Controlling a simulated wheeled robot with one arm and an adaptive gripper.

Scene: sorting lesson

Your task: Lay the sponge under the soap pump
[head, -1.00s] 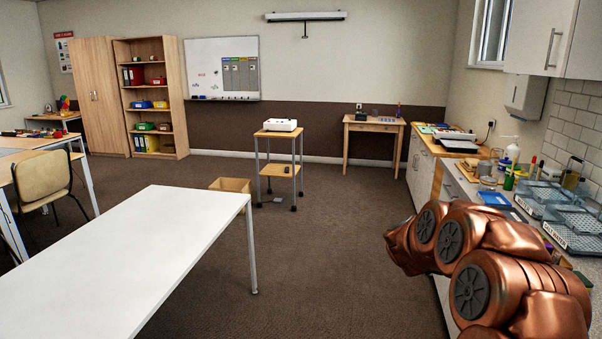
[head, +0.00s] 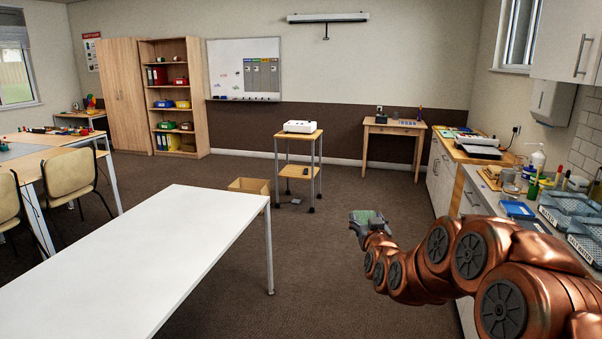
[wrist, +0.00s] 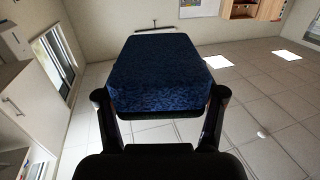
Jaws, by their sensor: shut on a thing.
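My gripper (head: 369,222) is out over the open floor between the white table and the counter, in the head view. In the wrist view my gripper (wrist: 160,103) is shut on a dark blue, rough-textured block, which looks like the sponge (wrist: 160,72). One finger is on each side of it. In the head view the held thing is small and hard to make out. The soap pump (head: 537,159), a white bottle with a pump top, stands on the right counter near the wall, well apart from my gripper.
A white table (head: 150,255) stands at left and a small trolley (head: 298,150) beyond.

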